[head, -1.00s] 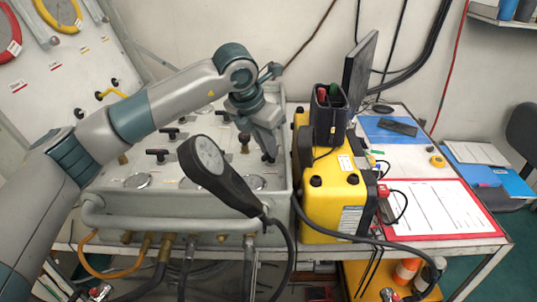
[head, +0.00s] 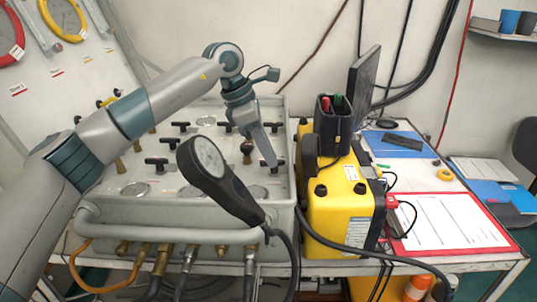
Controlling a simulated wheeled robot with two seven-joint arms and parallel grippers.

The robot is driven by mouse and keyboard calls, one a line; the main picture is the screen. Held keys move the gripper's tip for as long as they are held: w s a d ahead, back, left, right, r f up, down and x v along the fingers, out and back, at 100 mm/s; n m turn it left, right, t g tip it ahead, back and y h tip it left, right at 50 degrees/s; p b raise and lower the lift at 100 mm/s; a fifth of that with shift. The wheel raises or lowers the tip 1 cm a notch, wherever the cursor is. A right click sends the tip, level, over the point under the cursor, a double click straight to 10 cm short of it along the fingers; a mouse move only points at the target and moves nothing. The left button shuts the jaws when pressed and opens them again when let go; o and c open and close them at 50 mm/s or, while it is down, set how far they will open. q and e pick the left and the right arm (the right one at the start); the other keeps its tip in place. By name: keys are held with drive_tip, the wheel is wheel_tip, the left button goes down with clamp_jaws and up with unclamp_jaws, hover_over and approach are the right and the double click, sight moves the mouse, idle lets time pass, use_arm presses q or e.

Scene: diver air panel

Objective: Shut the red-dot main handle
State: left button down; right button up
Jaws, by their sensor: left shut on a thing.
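The grey air panel box (head: 290,190) stands on the table, with several black T-shaped handles on its top, among them a rear one (head: 181,126) and a front one (head: 156,164). My left gripper (head: 271,162) points down at the front right of the panel top. Its fingers are shut on a black handle (head: 279,163) there, which they partly cover. I cannot make out a red dot on this handle at this size. My right gripper is not in view.
A yellow case (head: 340,205) is close on the right. A red-edged sheet (head: 450,222) lies beyond it.

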use_arm(q)
drive_tip(key=shift+w+r+m, duration=0.1)
drive_tip(key=shift+m, duration=0.5)
drive_tip(key=c, duration=1.8)
unclamp_jaws()
